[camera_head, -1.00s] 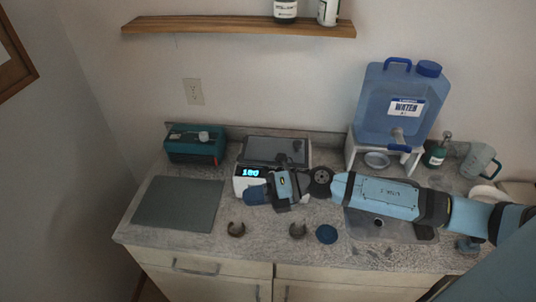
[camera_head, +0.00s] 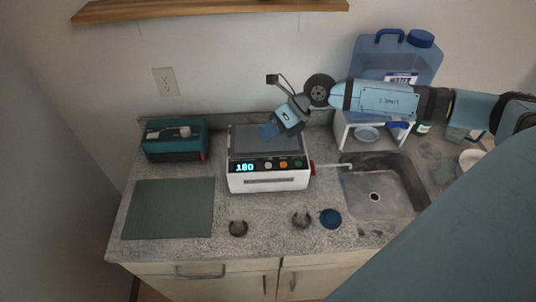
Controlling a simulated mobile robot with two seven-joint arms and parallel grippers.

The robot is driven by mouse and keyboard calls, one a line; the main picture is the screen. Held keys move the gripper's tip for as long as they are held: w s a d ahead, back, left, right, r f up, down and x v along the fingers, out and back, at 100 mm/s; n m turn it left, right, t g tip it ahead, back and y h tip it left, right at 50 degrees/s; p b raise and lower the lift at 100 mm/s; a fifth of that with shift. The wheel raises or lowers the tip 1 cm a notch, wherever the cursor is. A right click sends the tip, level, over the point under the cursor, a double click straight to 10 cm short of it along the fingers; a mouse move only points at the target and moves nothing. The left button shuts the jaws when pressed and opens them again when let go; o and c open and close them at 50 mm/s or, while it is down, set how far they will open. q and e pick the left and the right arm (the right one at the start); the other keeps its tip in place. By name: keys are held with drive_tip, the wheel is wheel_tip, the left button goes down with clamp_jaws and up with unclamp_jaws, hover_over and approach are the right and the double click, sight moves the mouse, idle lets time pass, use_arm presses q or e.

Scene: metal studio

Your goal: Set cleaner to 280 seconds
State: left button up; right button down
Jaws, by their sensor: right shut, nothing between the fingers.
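The cleaner (camera_head: 268,174) is a white box with a grey lid on the counter. Its front panel has a lit blue display (camera_head: 244,168) reading 180. Several round buttons (camera_head: 283,164) sit right of the display, coloured white, orange and green. My right gripper (camera_head: 270,131) is shut and empty, above the back of the cleaner's lid and apart from the buttons. My right arm reaches in from the right. My left gripper is not in view.
A teal box (camera_head: 174,140) and a grey mat (camera_head: 168,208) lie to the left. A sink (camera_head: 376,197) is to the right, with a blue water jug (camera_head: 390,58) on a white stand (camera_head: 343,131) behind.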

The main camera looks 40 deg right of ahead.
drive_tip(key=f, duration=0.1)
drive_tip(key=b, duration=0.5)
hover_over(269, 163)
wheel_tip(269, 163, down, 7)
drive_tip(key=shift+r, duration=0.1)
drive_tip(key=shift+f+b, duration=0.3)
drive_tip(key=shift+f, duration=0.2)
idle(1.1)
drive_tip(key=shift+f, duration=0.45)
